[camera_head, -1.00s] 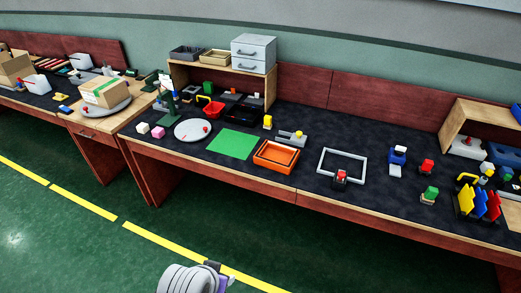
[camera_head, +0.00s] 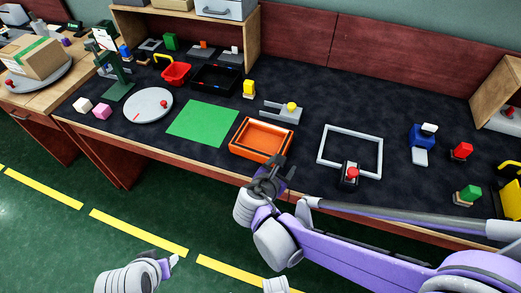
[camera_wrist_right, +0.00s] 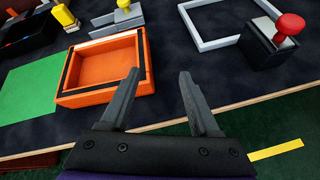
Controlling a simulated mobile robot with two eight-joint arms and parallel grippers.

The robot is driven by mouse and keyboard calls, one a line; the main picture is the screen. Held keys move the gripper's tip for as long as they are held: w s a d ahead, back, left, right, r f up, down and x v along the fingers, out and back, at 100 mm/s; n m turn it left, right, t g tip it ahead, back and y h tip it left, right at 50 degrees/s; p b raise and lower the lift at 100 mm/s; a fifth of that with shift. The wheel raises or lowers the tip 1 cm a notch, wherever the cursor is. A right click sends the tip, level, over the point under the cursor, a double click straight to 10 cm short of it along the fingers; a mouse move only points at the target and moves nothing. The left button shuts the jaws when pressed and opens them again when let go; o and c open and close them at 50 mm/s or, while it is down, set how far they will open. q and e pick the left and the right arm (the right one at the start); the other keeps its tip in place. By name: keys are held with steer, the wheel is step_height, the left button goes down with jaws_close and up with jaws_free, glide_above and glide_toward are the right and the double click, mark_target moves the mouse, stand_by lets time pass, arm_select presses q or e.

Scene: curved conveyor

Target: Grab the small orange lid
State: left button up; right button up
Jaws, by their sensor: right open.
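An orange shallow rectangular piece (camera_head: 247,153) with raised walls lies on the dark bench top near its front edge. It also shows in the right wrist view (camera_wrist_right: 103,96), just ahead and to the left of my fingers. I cannot tell whether a separate small lid sits in it or whether this piece is the lid. My right gripper (camera_head: 281,166) is at the bench's front edge, just in front of the orange piece. In the wrist view its two fingers (camera_wrist_right: 160,77) are apart with nothing between them. My left gripper (camera_head: 163,267) is low at the bottom left, over the floor, its jaws unclear.
A green mat (camera_head: 203,122) lies left of the orange piece. A grey frame (camera_head: 321,148) and a red-button block (camera_head: 349,176) stand to its right. A grey block with a yellow knob (camera_head: 281,112) is behind it. A wooden shelf (camera_head: 252,40) stands at the back.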

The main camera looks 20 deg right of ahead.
mark_target(283, 148)
steer(key=w+a+n, duration=0.1)
steer(key=w+a+f+n+t+b, duration=0.1)
steer(key=n, duration=0.1)
steer(key=shift+w, duration=0.15)
steer(key=shift+n+t+h, duration=0.3)
steer(key=x, duration=0.5)
steer(key=shift+w+d+b, duration=0.15)
steer(key=shift+w+b, duration=0.05)
steer(key=shift+b, duration=0.1)
steer(key=x, duration=0.5)
steer(key=shift+f+b, duration=0.1)
steer(key=shift+b, duration=0.3)
arm_select(q)
step_height(283, 148, down, 3)
steer(key=shift+f, duration=0.2)
arm_select(e)
jaws_close()
